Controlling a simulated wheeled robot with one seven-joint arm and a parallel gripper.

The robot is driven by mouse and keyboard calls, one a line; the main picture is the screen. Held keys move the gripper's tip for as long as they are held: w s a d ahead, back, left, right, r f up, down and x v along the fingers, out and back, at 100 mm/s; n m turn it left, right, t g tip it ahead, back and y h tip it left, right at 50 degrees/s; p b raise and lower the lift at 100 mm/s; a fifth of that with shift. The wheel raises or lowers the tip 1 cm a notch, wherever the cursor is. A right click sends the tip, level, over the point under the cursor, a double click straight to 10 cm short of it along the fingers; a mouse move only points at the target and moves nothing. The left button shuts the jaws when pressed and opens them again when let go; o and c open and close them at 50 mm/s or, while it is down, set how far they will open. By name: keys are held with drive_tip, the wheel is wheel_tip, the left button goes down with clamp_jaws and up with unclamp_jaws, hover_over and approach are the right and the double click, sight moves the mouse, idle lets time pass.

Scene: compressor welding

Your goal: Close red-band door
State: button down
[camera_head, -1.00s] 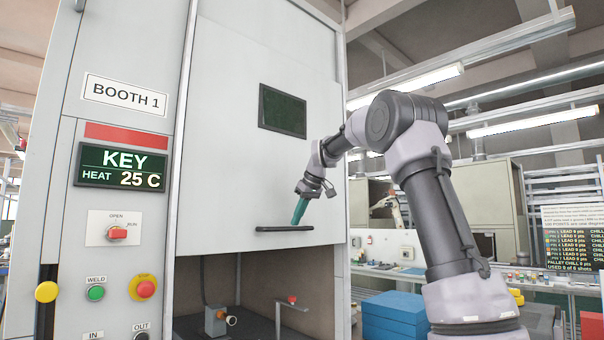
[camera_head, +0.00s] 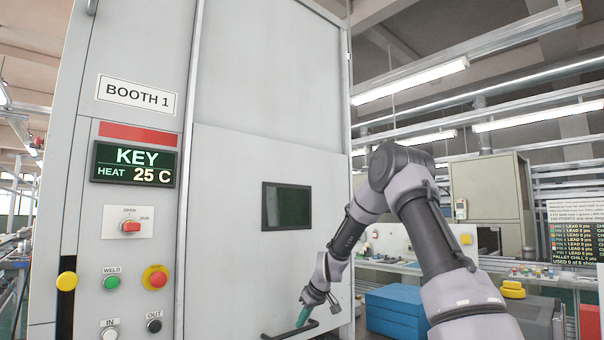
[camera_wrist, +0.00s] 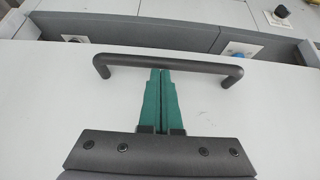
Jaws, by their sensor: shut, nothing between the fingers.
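The red-band door (camera_head: 235,220) is a grey sliding panel with a dark window (camera_head: 286,206), on the booth whose control column carries a red band (camera_head: 138,134). It hangs low, and its bottom edge is out of the head view. Its dark bar handle (camera_head: 290,331) is near the bottom of the head view and also crosses the wrist view (camera_wrist: 168,62). My gripper (camera_head: 303,318) has green fingers, shut together and empty. In the wrist view the fingertips (camera_wrist: 160,72) reach the handle bar; I cannot tell whether they touch it.
The booth's control column has a KEY display (camera_head: 134,165), a red switch (camera_head: 131,226) and push buttons, left of the door. Blue boxes (camera_head: 397,312) stand to the right, with a workbench (camera_head: 500,268) behind them.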

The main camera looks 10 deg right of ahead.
sight(300, 330)
wheel_tip(300, 330, down, 8)
drive_tip(key=r, duration=0.4)
drive_tip(key=shift+w+a+r, duration=0.2)
drive_tip(key=shift+w+a, duration=0.1)
drive_tip(key=shift+w, duration=0.1)
drive_tip(key=s+d+r+m+h, duration=0.1)
drive_tip(key=s+d+r+m, duration=0.1)
drive_tip(key=s+r, duration=0.9)
drive_tip(key=s+d+r+m+h, duration=0.1)
drive_tip(key=s+d+r+m, duration=0.1)
drive_tip(key=s+r, duration=1)
drive_tip(key=s+r+m, duration=0.2)
drive_tip(key=s+m, duration=0.1)
drive_tip(key=s, duration=0.7)
drive_tip(key=s+d+r+m+t+y, duration=0.1)
drive_tip(key=s+m, duration=0.2)
drive_tip(key=s, duration=0.7)
drive_tip(key=shift+s+r, duration=0.25)
drive_tip(key=shift+r, duration=0.1)
